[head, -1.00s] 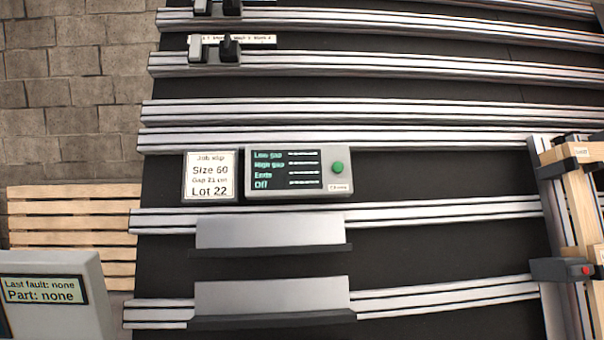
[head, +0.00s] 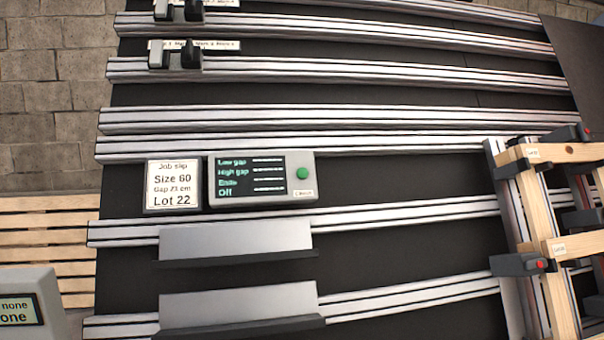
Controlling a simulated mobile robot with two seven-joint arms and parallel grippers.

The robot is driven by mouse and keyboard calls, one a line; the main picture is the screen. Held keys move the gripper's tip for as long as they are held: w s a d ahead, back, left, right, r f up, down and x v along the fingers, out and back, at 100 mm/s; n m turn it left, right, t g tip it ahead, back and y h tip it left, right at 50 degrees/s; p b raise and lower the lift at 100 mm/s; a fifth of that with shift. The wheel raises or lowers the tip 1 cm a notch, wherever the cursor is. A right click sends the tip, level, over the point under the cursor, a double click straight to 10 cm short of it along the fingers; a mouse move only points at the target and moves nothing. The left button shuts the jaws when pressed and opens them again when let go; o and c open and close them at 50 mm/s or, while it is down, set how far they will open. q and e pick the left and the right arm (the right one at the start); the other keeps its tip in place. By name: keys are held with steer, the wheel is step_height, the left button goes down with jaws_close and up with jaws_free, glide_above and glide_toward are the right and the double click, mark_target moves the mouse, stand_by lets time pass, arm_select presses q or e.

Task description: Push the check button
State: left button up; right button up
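The check button is a round green button (head: 302,173) on the right side of a grey box (head: 300,158) in the head view. The box has a dark screen (head: 247,176) with the lines Low gap, High gap, Ends and Off, each followed by dashes. A small label (head: 304,193) sits below the button, too small to read surely. Neither of my grippers is in view, and nothing covers the button.
A job slip (head: 173,185) reading Size 60, Lot 22 stands left of the box. Metal rails (head: 400,215) cross the dark bed. Two grey angled plates (head: 235,240) lie below the box. A wooden frame with clamps (head: 560,250) stands at the right. A grey display unit (head: 25,300) is lower left.

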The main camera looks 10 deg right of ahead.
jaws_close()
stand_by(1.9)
